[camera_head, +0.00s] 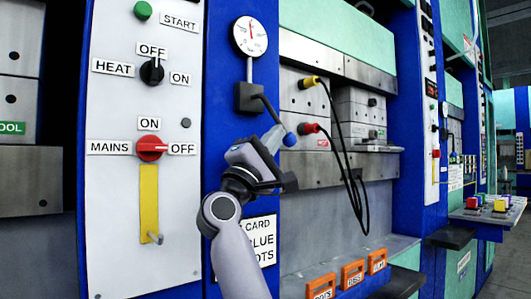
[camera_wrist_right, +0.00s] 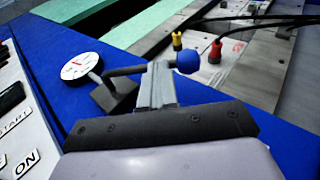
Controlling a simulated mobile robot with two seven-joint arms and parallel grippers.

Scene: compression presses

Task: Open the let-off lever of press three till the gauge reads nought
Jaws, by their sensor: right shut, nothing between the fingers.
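The round white gauge (camera_head: 250,36) sits on the blue press column; its red needle points about straight up, and its figures are too small to read. Below it, a dark valve block (camera_head: 249,97) carries the let-off lever (camera_head: 266,108), a dark rod slanting down right to a blue knob (camera_head: 290,139). My right gripper (camera_head: 274,137) is shut and empty, its fingertips close by the knob; I cannot tell whether they touch it. The right wrist view shows the fingers (camera_wrist_right: 157,84) just left of the knob (camera_wrist_right: 187,60), with the gauge (camera_wrist_right: 80,66) beyond. My left gripper is not in view.
A white panel (camera_head: 118,220) with a black heat switch (camera_head: 152,71) and red mains switch (camera_head: 151,148) stands left of my arm. Yellow and red plugs with black cables (camera_head: 340,140) hang just right of the knob. Orange tags (camera_head: 352,274) line the lower ledge.

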